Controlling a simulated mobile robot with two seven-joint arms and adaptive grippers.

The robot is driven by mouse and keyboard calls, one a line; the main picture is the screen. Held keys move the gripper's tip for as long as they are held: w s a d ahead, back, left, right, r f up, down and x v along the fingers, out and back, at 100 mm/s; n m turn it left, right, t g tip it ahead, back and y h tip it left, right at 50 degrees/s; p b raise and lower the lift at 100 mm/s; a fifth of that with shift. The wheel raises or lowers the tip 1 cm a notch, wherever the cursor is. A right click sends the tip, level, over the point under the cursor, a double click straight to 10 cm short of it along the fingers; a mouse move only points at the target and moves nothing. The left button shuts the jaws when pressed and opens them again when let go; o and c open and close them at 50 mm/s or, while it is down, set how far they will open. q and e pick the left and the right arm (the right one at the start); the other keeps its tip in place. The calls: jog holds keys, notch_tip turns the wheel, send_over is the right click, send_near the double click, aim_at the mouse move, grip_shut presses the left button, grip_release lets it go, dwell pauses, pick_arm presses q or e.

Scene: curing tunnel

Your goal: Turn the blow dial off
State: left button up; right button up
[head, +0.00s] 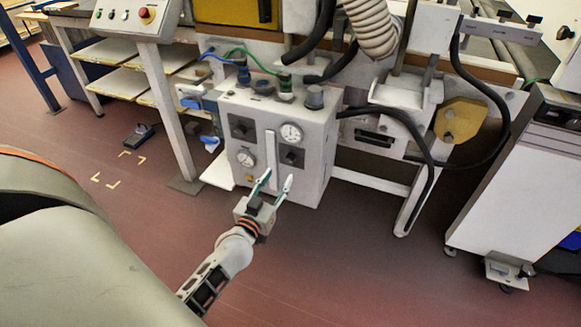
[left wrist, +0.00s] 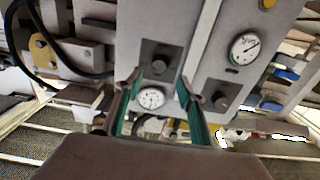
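A grey control box (head: 312,111) carries two dark square-backed dials and two round gauges. One dial (head: 242,128) is upper left; the other (head: 292,157) is lower right. No label is legible, so I cannot tell which is the blow dial. My left gripper (head: 275,184) is open and empty, in front of the box's lower front. In the left wrist view the box appears upside down. There the lower-right dial (left wrist: 160,60) shows between and beyond the open fingertips (left wrist: 160,78), apparently untouched. The upper-left dial (left wrist: 218,97) is right of the fingers. My right gripper is not in view.
A pale vertical strip (head: 270,160) divides the box front. Gauges (head: 291,133) and (head: 246,157) flank it. Black hoses (head: 400,118) run right of the box. A white cabinet (head: 522,165) stands at right. The red floor (head: 330,260) before the box is clear.

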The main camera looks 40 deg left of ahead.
aim_at(288, 162)
pick_arm(q)
jog(key=b+x, duration=0.1)
jog(key=x, duration=0.5)
jog(key=shift+w+r, duration=0.1)
jog(key=shift+w, duration=0.5)
jog(key=c, duration=1.1)
